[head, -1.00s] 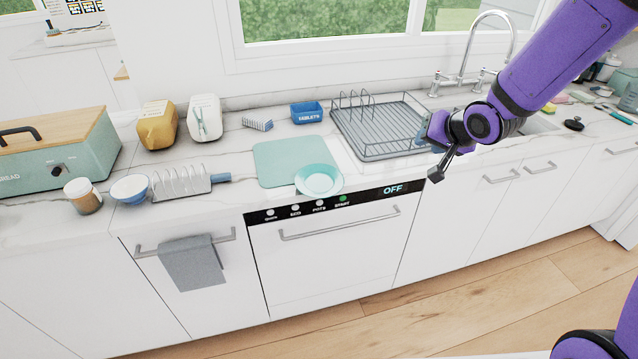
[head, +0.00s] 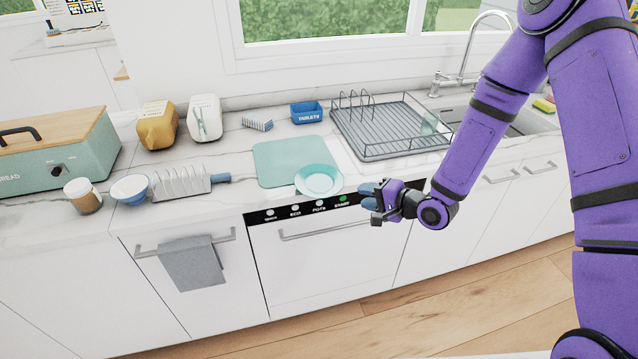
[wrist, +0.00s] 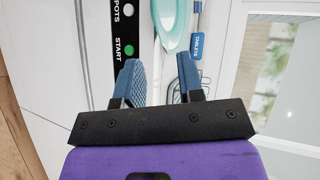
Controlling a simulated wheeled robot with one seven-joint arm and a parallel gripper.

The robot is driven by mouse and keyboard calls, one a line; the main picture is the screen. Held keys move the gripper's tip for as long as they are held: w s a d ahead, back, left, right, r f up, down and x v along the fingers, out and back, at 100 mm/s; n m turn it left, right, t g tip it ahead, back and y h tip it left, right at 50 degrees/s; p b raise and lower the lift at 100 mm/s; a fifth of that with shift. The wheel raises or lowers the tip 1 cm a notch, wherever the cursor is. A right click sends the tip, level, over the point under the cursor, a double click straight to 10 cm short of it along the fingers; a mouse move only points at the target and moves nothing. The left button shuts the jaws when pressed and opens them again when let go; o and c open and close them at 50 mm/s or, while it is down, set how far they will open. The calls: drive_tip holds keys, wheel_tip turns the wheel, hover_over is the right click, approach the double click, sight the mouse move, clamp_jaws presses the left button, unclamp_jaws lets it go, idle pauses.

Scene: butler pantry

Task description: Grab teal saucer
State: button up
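The teal saucer (head: 319,180) sits at the counter's front edge, partly over the front right corner of a flat pale green mat (head: 280,160). My gripper (head: 368,195) is just right of the saucer at about the height of the counter edge, apart from it. In the wrist view my gripper (wrist: 160,75) is open with nothing between its two blue fingers. The saucer (wrist: 173,28) shows ahead of the fingertips, cut off by the top edge of that view.
A grey wire dish rack (head: 385,130) stands behind and right of the saucer. A white toast rack (head: 180,183), a small blue-and-white bowl (head: 130,188) and a jar (head: 82,196) stand to the left. A blue tablets tub (head: 306,112) is behind. The dishwasher front (head: 325,255) lies below.

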approach(319, 182)
drive_tip(key=shift+w+a+f, duration=0.35)
drive_tip(key=shift+f, duration=0.2)
drive_tip(key=shift+w+a+f, duration=0.3)
drive_tip(key=shift+a+f, duration=0.05)
drive_tip(key=shift+f, duration=0.2)
clamp_jaws()
